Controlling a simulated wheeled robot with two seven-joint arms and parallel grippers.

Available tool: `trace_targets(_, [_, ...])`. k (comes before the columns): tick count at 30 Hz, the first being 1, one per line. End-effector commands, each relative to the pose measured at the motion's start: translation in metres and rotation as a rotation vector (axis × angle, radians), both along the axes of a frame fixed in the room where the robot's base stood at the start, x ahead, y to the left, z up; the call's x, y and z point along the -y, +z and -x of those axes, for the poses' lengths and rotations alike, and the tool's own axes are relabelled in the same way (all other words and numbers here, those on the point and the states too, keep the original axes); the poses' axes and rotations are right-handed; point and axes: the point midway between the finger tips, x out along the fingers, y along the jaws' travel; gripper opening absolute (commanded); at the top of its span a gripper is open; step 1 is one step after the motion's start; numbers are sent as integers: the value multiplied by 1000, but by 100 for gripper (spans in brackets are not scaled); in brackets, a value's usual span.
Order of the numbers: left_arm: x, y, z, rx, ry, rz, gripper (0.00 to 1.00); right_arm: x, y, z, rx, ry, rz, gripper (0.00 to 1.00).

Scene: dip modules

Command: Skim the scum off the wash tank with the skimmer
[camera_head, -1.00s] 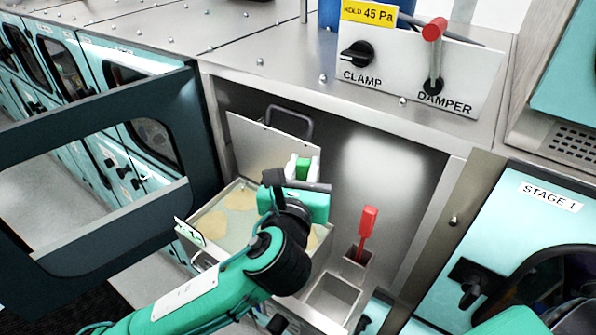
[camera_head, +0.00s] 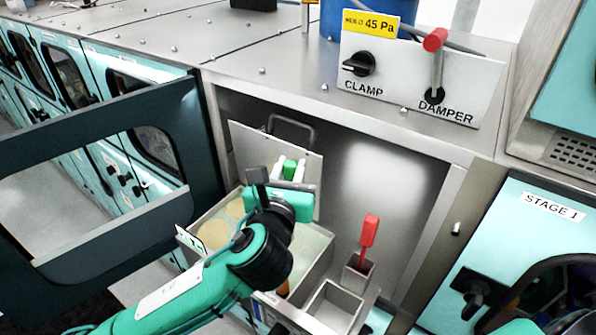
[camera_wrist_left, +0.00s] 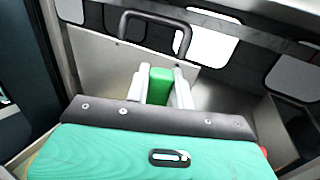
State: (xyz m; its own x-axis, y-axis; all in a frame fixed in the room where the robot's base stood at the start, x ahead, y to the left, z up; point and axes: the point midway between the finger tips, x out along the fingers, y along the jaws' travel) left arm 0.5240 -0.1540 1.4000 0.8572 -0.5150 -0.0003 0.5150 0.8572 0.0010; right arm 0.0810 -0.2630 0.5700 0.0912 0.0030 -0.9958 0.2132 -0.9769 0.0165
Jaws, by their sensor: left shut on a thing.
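The wash tank (camera_head: 318,262) is an open metal tank with pale liquid in the bay. Tan scum patches (camera_head: 211,237) float at its left side. My left gripper (camera_head: 290,170) is over the tank, shut on a green handle (camera_head: 291,166), which I take to be the skimmer's. The handle also shows between the fingers in the left wrist view (camera_wrist_left: 160,85). The skimmer's head is hidden behind my gripper and arm, so I cannot tell whether it touches the liquid. My right gripper is not in view.
An upright metal lid (camera_head: 250,150) with a dark handle stands behind the tank. A red-handled tool (camera_head: 368,232) stands in a narrow holder to the right, beside an empty metal bin (camera_head: 335,306). A dark open door frame (camera_head: 165,120) bounds the left. The control panel (camera_head: 420,80) sits above.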

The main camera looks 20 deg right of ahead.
Motion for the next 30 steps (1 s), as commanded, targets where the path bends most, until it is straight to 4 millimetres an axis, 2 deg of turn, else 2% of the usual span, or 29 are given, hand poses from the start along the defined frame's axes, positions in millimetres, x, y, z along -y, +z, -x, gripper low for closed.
trace_targets(30, [-36, 1, -49, 1, 0, 0, 5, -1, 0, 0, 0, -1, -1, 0])
